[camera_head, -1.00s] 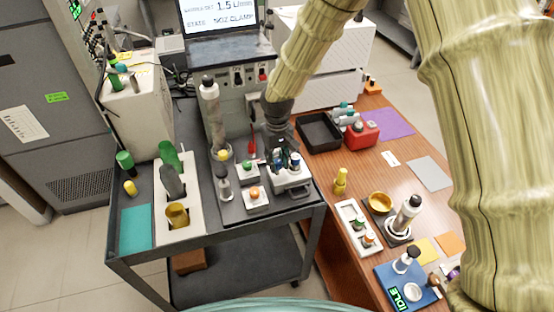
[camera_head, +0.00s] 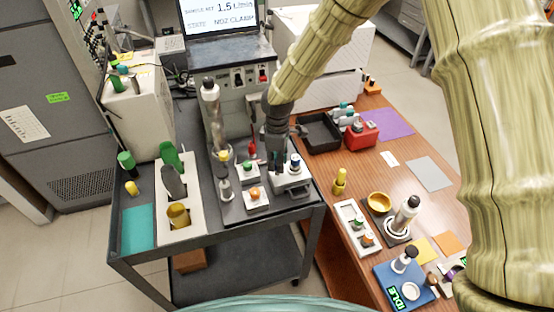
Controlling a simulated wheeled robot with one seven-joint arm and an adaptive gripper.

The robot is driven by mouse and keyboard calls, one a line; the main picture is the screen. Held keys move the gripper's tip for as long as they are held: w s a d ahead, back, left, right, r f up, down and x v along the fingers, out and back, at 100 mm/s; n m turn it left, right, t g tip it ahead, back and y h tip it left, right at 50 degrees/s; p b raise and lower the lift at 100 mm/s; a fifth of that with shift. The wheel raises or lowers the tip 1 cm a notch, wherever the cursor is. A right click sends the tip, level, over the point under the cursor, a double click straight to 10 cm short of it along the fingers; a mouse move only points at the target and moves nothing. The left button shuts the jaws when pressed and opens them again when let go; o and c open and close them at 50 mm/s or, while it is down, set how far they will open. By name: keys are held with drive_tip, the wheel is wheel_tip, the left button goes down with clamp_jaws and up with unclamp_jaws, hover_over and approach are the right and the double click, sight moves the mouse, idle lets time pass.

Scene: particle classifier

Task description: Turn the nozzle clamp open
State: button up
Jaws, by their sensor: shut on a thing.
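My gripper (camera_head: 276,163) points down over the grey instrument on the dark cart, between the small red piece (camera_head: 252,147) and the white block (camera_head: 291,182) with capped vials. Its fingers are shut on a part there, which I take to be the nozzle clamp. The fingers and wrist hide that part, so its angle cannot be told. The red piece stands just left of the fingers.
Bottles and a white rack (camera_head: 190,222) fill the cart's left. A black tray (camera_head: 319,133) and red box (camera_head: 361,135) lie right, on the wooden table.

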drive_tip(key=shift+w+r+n+p, duration=0.1)
drive_tip(key=shift+n+p, duration=0.3)
drive_tip(key=shift+n, duration=1.8)
drive_tip(key=o, duration=0.8)
drive_tip(key=shift+d, duration=0.1)
drive_tip(key=shift+c, duration=0.2)
wheel_tip(320, 180, up, 12)
